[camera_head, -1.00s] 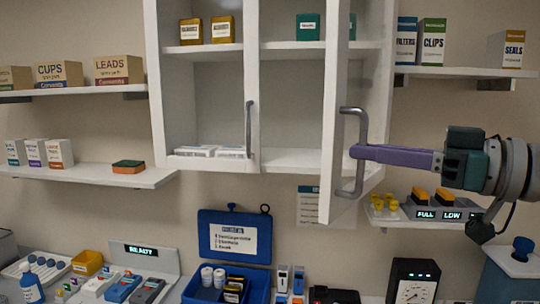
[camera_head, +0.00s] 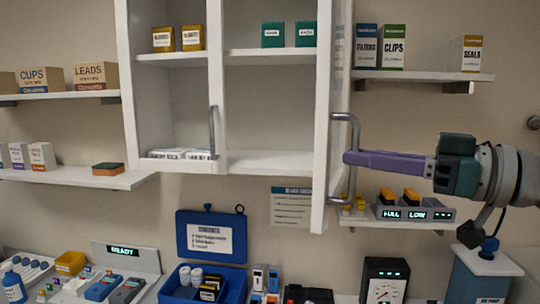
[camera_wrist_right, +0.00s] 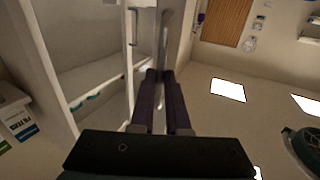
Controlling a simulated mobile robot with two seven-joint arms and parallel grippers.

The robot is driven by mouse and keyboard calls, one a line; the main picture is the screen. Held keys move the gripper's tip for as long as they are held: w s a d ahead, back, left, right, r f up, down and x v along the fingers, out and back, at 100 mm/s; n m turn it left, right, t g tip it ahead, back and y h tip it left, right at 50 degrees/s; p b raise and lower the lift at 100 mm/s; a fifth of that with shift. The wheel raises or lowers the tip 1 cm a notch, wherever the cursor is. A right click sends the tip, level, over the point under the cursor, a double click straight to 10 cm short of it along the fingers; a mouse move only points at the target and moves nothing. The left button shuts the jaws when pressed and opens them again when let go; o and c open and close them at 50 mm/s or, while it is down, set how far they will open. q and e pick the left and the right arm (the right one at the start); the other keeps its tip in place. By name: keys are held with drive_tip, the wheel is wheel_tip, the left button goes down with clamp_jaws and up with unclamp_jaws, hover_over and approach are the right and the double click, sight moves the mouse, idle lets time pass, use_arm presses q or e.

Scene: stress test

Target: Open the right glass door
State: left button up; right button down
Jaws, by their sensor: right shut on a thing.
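The right glass door (camera_head: 322,120) of the white wall cabinet stands swung well open, seen nearly edge-on in the head view. Its grey bar handle (camera_head: 355,135) is on the door's right-hand face. My right gripper (camera_head: 347,158) reaches in from the right, its purple fingers shut on that handle. In the right wrist view the two fingers (camera_wrist_right: 160,78) close around the bar (camera_wrist_right: 165,40). The left door of the cabinet is closed, with its handle (camera_head: 212,132) upright. My left gripper is not in view.
Green boxes (camera_head: 272,35) stand on the open side's upper shelf. A right wall shelf (camera_head: 420,76) holds several boxes; a lower one (camera_head: 395,220) with a display sits close below my right gripper. A blue open case (camera_head: 212,240) stands below the cabinet.

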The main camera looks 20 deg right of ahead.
drive_tip(key=shift+w+d+h, duration=0.25)
drive_tip(key=shift+d+h, duration=0.05)
drive_tip(key=shift+d, duration=0.2)
drive_tip(key=c, duration=0.9)
unclamp_jaws()
drive_tip(key=shift+a, duration=0.1)
drive_tip(key=shift+s, duration=0.1)
drive_tip(key=shift+p+v, duration=1.25)
drive_tip(key=shift+v, duration=3.65)
